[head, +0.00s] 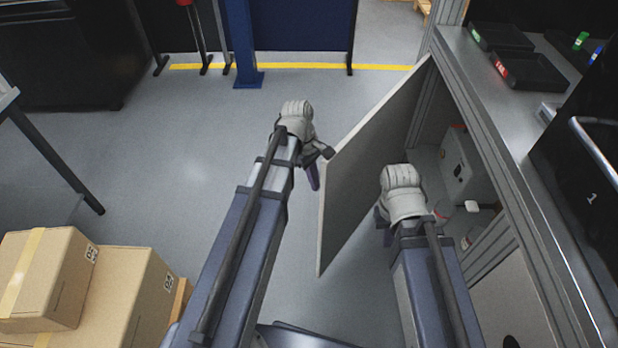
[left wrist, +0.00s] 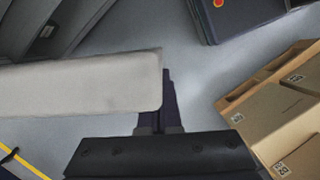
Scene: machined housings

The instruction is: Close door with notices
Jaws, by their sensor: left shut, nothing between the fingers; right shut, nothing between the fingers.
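The door (head: 365,150) is a plain grey panel standing swung open from the workbench cabinet. Its far end meets the bench frame, and its free edge points toward me. No notices show on the face I see. My left gripper (head: 315,177) is shut and empty at the door's free edge, on its outer side; I cannot tell if it touches. In the left wrist view, the door's pale edge (left wrist: 80,86) runs in from the left and ends beside the shut fingers (left wrist: 170,100). My right gripper (head: 382,220) is shut and empty on the door's inner side, partly hidden by its wrist.
The workbench (head: 480,80) on the right has dark trays (head: 530,70) on top and an open cabinet holding a light box (head: 460,165). Cardboard boxes (head: 120,295) stand at lower left. A blue post (head: 242,45) stands behind. The floor left of the door is clear.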

